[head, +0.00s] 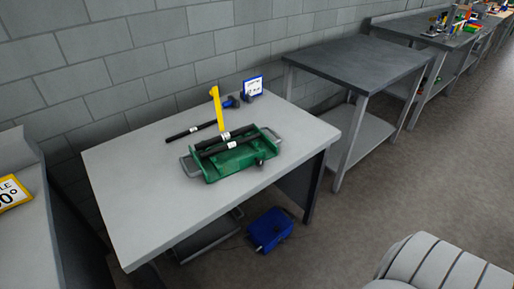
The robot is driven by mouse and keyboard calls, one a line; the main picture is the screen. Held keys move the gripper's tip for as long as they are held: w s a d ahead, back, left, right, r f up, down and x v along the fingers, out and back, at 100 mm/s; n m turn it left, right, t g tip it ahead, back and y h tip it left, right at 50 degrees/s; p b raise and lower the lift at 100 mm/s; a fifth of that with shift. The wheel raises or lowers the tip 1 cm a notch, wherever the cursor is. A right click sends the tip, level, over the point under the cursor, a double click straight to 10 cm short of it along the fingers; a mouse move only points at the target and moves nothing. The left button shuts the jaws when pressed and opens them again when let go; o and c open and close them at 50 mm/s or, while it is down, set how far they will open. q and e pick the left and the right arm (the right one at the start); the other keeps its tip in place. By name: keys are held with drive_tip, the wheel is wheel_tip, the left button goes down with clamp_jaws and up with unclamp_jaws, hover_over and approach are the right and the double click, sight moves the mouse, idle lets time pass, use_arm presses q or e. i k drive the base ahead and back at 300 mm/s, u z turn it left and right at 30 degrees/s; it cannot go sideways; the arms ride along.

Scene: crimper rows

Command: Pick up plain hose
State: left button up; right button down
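A thin black hose (190,132) with a white band lies on the light grey table (125,170), behind and left of a green crimper-like unit (236,163). The green unit has grey side handles and an upright yellow lever (217,108). Black hose-like bars (220,146) with white labels lie across the green unit. I cannot tell from the picture which of these black pieces is the plain hose. Neither of my grippers is in view.
A small blue-bordered sign (253,86) and a blue part (231,102) stand at the table's back. A blue box (270,230) is on the floor below. A bare dark workbench (358,62) stands right. A grey ribbed shape (440,268) fills the lower right corner.

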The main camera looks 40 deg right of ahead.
sight(194, 130)
drive_tip(key=z, duration=2.55)
drive_tip(key=i, duration=3)
drive_tip(key=u, duration=3.85)
